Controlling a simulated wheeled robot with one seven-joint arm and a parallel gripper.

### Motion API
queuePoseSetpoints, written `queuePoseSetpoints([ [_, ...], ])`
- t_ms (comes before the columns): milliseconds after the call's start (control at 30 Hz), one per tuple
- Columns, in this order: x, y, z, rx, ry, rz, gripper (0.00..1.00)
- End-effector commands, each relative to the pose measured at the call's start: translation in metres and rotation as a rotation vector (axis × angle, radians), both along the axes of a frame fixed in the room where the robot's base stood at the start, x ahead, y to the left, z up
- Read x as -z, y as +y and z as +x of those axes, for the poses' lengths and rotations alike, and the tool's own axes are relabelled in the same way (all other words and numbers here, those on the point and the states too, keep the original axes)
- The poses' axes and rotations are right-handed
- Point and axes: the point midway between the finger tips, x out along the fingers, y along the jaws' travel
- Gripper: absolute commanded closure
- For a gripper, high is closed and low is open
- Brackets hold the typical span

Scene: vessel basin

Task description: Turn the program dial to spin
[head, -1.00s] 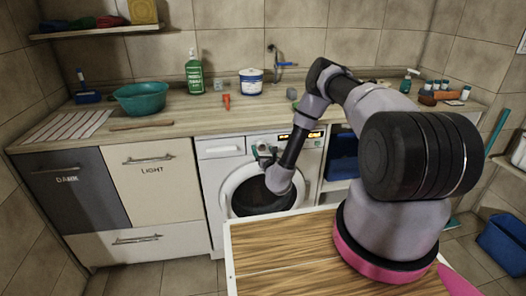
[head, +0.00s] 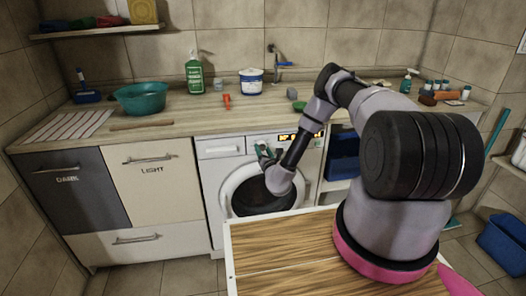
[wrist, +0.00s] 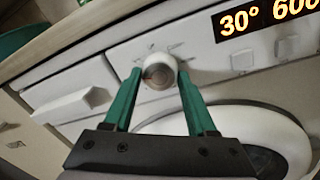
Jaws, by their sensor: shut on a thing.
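The program dial (wrist: 158,74) is a round white knob with a greyish face on the washing machine's front panel. A small reddish mark shows at the left of its face. My gripper (wrist: 159,76) has its two green fingers on either side of the dial and is shut on it. In the head view my gripper (head: 264,150) is at the panel above the round door, and it hides the dial there. The washing machine (head: 208,178) is white. Its lit display (wrist: 268,18) reads 30° and a number starting with 600. The marks around the dial are too blurred to read.
The detergent drawer (wrist: 72,105) is left of the dial, and the round door (wrist: 235,122) is below. The wooden counter (head: 180,112) overhangs the panel. It holds a teal basin (head: 140,98), a green bottle (head: 194,76) and a white tub (head: 251,83).

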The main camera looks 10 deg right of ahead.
Motion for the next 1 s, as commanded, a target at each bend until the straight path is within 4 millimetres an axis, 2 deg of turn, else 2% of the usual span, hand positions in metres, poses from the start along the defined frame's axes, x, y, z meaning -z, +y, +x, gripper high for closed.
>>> queuePoseSetpoints([
  [500,0.001,0.0,-0.0002,0.001,0.0,0.4,0.98],
  [1000,0.0008,0.0005,-0.0001,0.001,0.001,0.53,0.98],
])
